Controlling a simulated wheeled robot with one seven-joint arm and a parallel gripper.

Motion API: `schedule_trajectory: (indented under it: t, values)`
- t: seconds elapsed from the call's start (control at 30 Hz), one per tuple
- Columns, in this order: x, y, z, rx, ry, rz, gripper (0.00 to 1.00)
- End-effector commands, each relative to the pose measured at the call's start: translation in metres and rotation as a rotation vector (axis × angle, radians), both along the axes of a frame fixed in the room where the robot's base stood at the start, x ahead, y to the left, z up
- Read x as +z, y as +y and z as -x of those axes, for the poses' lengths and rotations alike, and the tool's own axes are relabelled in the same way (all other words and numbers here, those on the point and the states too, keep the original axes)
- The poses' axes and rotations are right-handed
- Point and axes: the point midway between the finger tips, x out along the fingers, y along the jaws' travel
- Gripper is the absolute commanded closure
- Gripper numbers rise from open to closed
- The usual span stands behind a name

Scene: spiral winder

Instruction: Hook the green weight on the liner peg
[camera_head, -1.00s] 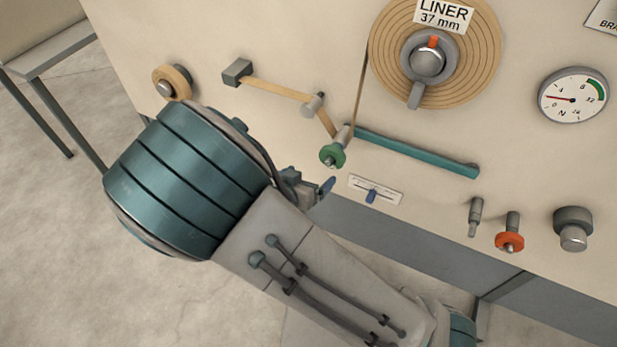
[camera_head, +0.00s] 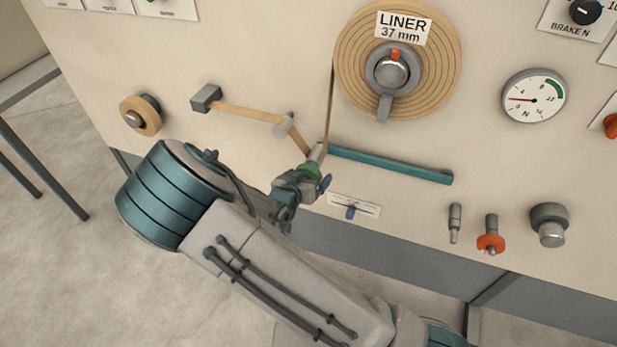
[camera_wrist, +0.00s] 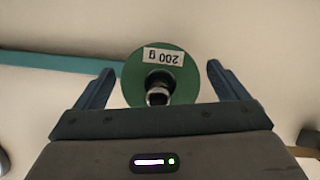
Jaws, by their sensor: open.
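The green weight (camera_head: 309,170) is a round disc on a grey peg at the lower end of the tape path on the panel. My gripper partly covers it in the head view. In the wrist view the green weight (camera_wrist: 133,78) faces me with an upside-down "200 g" label and a metal stub at its centre. My gripper (camera_wrist: 160,72) is open, with one blue finger on each side of the disc and a visible gap on both sides. No label marks the liner peg, so I cannot tell which one it is.
A teal bar (camera_head: 395,166) runs right of the green weight. The LINER roll (camera_head: 435,75) is above.

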Motion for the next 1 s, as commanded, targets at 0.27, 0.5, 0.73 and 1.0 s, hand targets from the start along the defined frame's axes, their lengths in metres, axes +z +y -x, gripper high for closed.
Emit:
schedule_trajectory:
  t: [0.27,0.5,0.73,1.0]
  values:
    - [-0.0020,-0.0020,-0.0049,0.001,0.000,-0.001,0.07]
    - [-0.0020,-0.0020,-0.0046,0.001,0.000,-0.001,0.46]
    - [-0.0019,-0.0021,-0.0046,0.000,0.000,-0.001,0.69]
    - [0.0024,-0.0027,-0.0053,-0.002,0.001,0.001,0.89]
